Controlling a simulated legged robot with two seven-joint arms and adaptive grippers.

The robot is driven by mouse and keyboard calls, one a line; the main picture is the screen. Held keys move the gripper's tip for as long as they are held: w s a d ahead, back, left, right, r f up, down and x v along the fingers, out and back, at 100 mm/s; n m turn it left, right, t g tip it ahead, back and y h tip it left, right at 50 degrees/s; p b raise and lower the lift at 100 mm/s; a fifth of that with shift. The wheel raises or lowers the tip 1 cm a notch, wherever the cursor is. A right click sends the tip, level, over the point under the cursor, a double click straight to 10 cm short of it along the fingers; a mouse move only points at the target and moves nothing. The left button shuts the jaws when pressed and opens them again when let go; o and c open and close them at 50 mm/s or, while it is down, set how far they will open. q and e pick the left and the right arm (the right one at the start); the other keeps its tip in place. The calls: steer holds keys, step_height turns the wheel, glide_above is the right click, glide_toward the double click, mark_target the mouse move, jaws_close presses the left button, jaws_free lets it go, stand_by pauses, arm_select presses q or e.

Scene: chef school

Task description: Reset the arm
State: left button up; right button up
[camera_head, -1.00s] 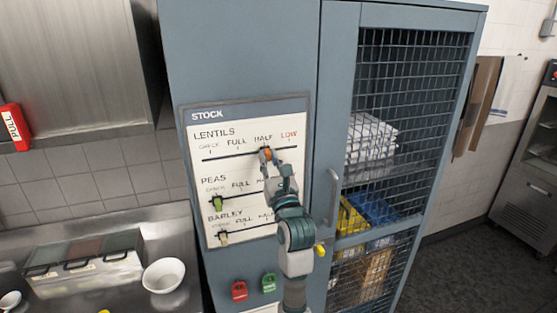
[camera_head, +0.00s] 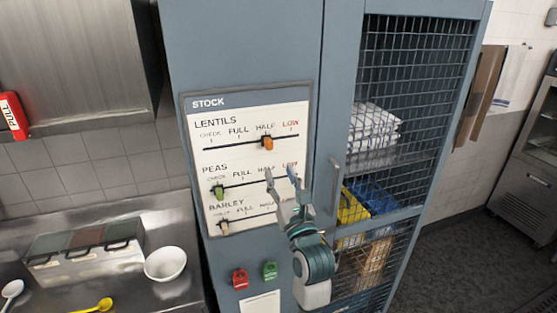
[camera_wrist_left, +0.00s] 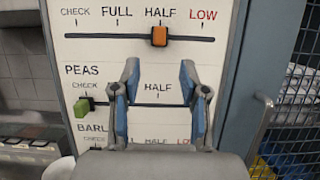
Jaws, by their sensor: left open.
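My left gripper (camera_head: 281,172) is open and empty in front of the stock board (camera_head: 291,105), over the right part of the peas row. It also shows in the left wrist view (camera_wrist_left: 158,75), its two fingers apart below the lentils row. The orange lentils slider (camera_head: 267,143) stands at HALF, clear of the fingers; it shows in the left wrist view (camera_wrist_left: 159,36). The green peas slider (camera_head: 218,191) and the pale barley slider (camera_head: 224,227) stand near CHECK. My right gripper is not in view.
The board is on a blue-grey cabinet with a mesh door and a door handle (camera_head: 336,185) right of my arm. A white bowl (camera_head: 165,264) and yellow spoon (camera_head: 103,305) lie on the counter at left.

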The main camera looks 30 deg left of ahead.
arm_select(q)
steer(key=shift+v, duration=1)
steer(key=shift+d+f, duration=0.1)
